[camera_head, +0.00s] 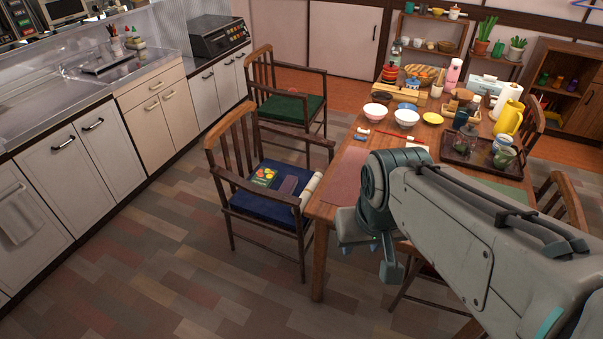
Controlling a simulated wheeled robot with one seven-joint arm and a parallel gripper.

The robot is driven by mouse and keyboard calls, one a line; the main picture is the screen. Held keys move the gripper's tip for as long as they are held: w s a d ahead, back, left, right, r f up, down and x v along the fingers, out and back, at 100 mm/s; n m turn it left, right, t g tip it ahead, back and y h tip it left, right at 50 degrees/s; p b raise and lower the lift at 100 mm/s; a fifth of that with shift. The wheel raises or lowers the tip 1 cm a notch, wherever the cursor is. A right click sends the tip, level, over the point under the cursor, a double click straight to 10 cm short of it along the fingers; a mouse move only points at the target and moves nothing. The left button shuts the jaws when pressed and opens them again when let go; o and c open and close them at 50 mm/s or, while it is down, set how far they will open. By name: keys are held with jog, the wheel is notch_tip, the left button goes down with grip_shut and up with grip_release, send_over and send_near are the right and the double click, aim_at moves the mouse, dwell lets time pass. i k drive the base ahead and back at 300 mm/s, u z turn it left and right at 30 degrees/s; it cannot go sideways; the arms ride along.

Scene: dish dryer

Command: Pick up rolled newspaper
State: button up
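A pale rolled item that looks like the rolled newspaper (308,187) lies at the right side of the blue-seated chair (245,205), close to the table's left edge. It is small in view, and I cannot tell exactly what it rests on. My gripper (385,272) hangs below the bend of my arm, in front of the table's near left part and to the right of the roll. It appears apart from the roll. Its fingers are too small and dark to show whether they are open.
The wooden table (328,212) is crowded with bowls, a tray (453,160) and a yellow pitcher (509,118). A green-seated chair (290,108) stands behind. Open floor lies left of the chairs.

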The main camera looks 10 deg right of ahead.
aim_at(308, 192)
jog(key=u, duration=0.45)
jog(key=k, duration=0.55)
jog(key=u, duration=0.9)
jog(key=i, duration=1.4)
jog(key=z, duration=0.75)
jog(key=i, duration=0.9)
jog(key=z, duration=1.3)
jog(key=i, duration=0.35)
jog(key=z, duration=0.3)
